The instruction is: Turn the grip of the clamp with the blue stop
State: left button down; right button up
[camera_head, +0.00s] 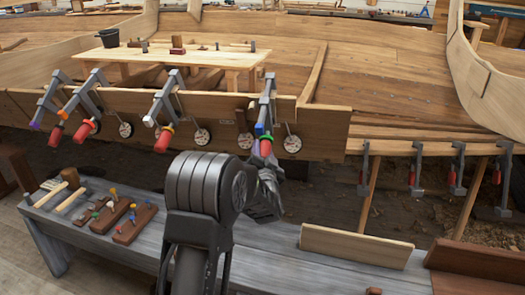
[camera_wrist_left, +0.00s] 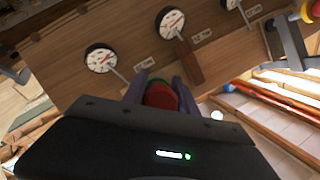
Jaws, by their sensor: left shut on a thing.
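The clamp with the blue stop (camera_head: 267,100) hangs on the plank edge, the rightmost of the near group. Its blue stop (camera_head: 259,129) shows just above its red grip (camera_head: 265,148), with a bit of green beside it. My left gripper (camera_head: 266,166) reaches up to this grip from below and is shut on it. My right gripper is not in view.
Other clamps with red grips (camera_head: 163,140) hang to the left. Round dials (camera_head: 292,144) hang along the plank. A grey bench (camera_head: 75,220) with tools and wooden blocks stands below. More clamps (camera_head: 416,170) hang at the right.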

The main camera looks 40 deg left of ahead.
pick_arm(q)
jog(key=c, duration=1)
grip_release()
jog(key=shift+o, duration=0.2)
jog(key=v, duration=0.7)
jog(key=shift+s+d, duration=0.25)
jog(key=shift+s, duration=0.05)
